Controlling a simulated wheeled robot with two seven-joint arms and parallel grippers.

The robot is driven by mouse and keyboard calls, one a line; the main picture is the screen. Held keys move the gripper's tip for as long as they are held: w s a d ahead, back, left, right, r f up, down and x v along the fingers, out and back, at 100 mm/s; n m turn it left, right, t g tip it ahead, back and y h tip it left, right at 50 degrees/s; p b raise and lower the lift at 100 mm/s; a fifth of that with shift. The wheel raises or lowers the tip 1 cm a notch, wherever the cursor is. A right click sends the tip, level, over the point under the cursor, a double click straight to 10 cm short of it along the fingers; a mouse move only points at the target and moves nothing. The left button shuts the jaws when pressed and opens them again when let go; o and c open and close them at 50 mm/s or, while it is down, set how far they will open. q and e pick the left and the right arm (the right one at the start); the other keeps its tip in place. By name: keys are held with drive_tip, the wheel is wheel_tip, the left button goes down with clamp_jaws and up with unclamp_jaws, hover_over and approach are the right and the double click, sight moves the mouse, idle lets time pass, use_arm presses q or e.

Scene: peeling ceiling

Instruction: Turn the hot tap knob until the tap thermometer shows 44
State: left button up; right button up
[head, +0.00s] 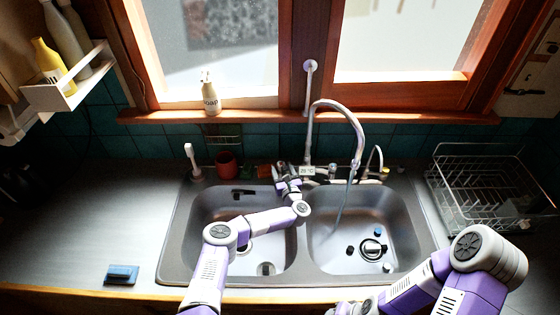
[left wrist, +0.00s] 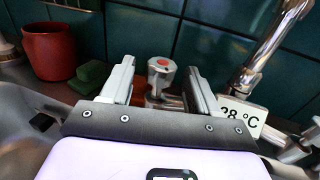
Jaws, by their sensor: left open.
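The hot tap knob (left wrist: 161,68) is a metal knob with a red dot, at the back of the sink. In the left wrist view it shows between the fingers of my left gripper (left wrist: 160,78), which is open, with a gap on each side. In the head view my left gripper (head: 286,180) is at the back of the sink and hides the knob. The tap thermometer (left wrist: 242,113) is a white plate reading 28 °C, right of the gripper; it also shows small in the head view (head: 307,170).
The curved tap spout (head: 350,118) rises just right of the thermometer. A red pot (left wrist: 50,50) and a green sponge (left wrist: 90,76) stand left of the gripper. A wire dish rack (head: 480,190) stands at the right. The left counter is mostly clear beside a blue sponge (head: 122,274).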

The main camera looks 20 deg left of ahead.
sight(279, 162)
use_arm(q)
drive_tip(key=shift+b+x, duration=0.35)
drive_tip(key=shift+x, duration=1.95)
drive_tip(key=shift+d, duration=0.1)
drive_tip(key=c, duration=1)
drive_tip(key=shift+o, duration=0.2)
drive_tip(key=shift+n+g+y+b, duration=0.5)
drive_tip(key=shift+n+g+y, duration=0.25)
drive_tip(key=shift+y, duration=0.35)
drive_tip(key=o, duration=1)
drive_tip(key=shift+c, duration=0.2)
